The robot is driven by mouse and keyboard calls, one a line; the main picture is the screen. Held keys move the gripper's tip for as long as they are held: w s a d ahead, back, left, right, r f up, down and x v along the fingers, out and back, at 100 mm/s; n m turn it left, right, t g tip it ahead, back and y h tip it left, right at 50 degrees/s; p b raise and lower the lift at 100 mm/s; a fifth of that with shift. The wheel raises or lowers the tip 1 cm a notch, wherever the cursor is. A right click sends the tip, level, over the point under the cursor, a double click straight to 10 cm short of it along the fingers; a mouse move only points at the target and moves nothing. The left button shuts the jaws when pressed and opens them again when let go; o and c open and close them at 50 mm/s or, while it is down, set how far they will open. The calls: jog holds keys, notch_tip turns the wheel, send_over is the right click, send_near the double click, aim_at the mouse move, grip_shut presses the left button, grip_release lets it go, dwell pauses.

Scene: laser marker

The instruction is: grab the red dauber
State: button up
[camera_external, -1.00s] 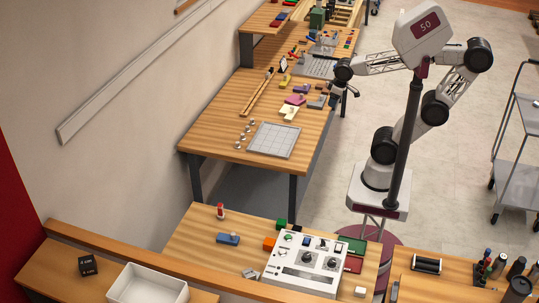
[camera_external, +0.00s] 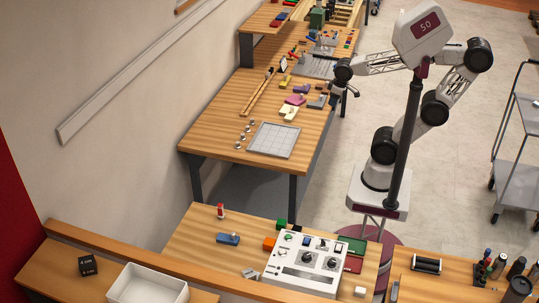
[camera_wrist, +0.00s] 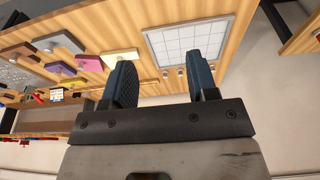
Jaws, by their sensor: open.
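A small upright bottle with red and white parts (camera_external: 220,211), which looks like the red dauber, stands near the far left corner of the front table. It is not visible in the wrist view. My gripper (camera_external: 344,96) is at the right edge of the middle table, far from the bottle. In the wrist view my gripper (camera_wrist: 160,75) has its two dark fingers apart, with nothing between them.
The front table also holds a blue block (camera_external: 228,239), an orange block (camera_external: 269,243) and a white control box (camera_external: 303,265). The middle table carries a grey grid plate (camera_external: 274,140) and coloured pieces. A white bin (camera_external: 147,285) stands front left.

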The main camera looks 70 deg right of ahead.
jog(key=w+a+f+m+g+y, duration=0.1)
jog(key=w+a+f+m+y, duration=0.15)
jog(key=w+a, duration=0.65)
jog(key=w+a+f+m+g+y, duration=0.1)
jog(key=w+a+f+m+y, duration=0.2)
jog(key=w+a, duration=0.55)
jog(key=w+a+f+m+g+y, duration=0.1)
jog(key=w+a+m+g+y, duration=0.2)
jog(key=w+a, duration=0.6)
jog(key=m+t+y, duration=0.2)
jog(key=m+y, duration=0.3)
jog(key=m, duration=0.4)
send_near(221, 211)
jog(key=f, duration=0.1)
jog(key=shift+w+a+f, duration=0.2)
jog(key=shift+w+a, duration=0.25)
jog(key=shift+a, duration=0.05)
jog(key=shift+x, duration=1.3)
jog(key=shift+a, duration=0.1)
